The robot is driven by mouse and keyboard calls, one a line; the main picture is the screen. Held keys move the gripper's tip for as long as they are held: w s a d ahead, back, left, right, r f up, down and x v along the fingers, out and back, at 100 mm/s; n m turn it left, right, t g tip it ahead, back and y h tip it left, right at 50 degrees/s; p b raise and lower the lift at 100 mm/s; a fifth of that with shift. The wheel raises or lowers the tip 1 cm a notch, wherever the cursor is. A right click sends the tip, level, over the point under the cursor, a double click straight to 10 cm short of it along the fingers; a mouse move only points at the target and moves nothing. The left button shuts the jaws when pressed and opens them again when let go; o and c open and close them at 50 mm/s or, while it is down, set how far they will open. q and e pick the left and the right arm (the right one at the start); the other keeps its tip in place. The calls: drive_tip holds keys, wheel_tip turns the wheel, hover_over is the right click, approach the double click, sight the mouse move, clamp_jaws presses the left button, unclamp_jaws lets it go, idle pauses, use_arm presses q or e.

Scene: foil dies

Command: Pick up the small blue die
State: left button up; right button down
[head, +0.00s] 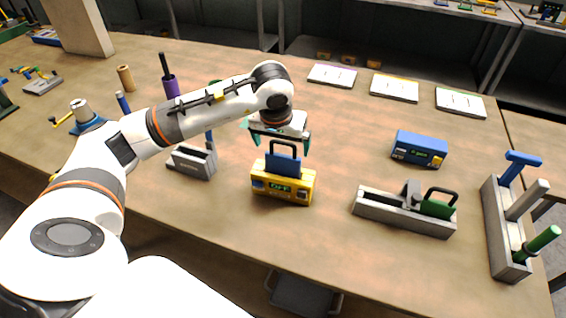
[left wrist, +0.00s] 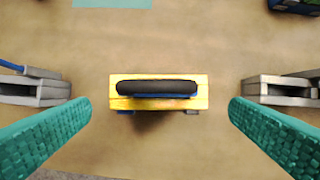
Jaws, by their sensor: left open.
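A blue die (head: 283,163) with a black loop handle (head: 284,147) stands upright in the top of a yellow box (head: 265,188) whose small display seems to read OFF. In the left wrist view the handle (left wrist: 157,88) lies across the yellow box (left wrist: 160,78), seen from above, with a little blue showing around it. My left gripper (head: 281,140) is open and empty, right above the die. Its teal fingers stand wide apart on either side of the handle and do not touch it. My right gripper is not in view.
A grey holder (head: 365,207) with a green die (head: 437,209) stands to the right, a blue box (head: 419,148) behind it. A grey rack (head: 497,235) stands at the far right. Another grey holder (head: 193,163) is left of the yellow box. Flat cards (head: 394,88) lie at the back.

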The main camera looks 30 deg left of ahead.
sight(283, 156)
use_arm(q)
drive_tip(key=shift+w+f, duration=0.2)
drive_tip(key=shift+f, duration=0.5)
drive_tip(key=shift+a+f+p, duration=0.1)
drive_tip(key=shift+f+p, duration=0.2)
drive_tip(key=shift+p, duration=0.1)
drive_tip(key=p+x, duration=0.1)
drive_tip(key=x, duration=0.2)
drive_tip(key=shift+w+a+f+p, duration=0.15)
drive_tip(key=shift+w+f+p, duration=0.1)
drive_tip(key=shift+p, duration=0.15)
drive_tip(key=shift+w+a+f, duration=0.1)
drive_tip(key=shift+f, duration=0.4)
drive_tip(key=c, duration=0.9)
drive_tip(key=shift+r, duration=0.1)
drive_tip(key=shift+c, duration=1)
drive_tip(key=shift+r, duration=0.1)
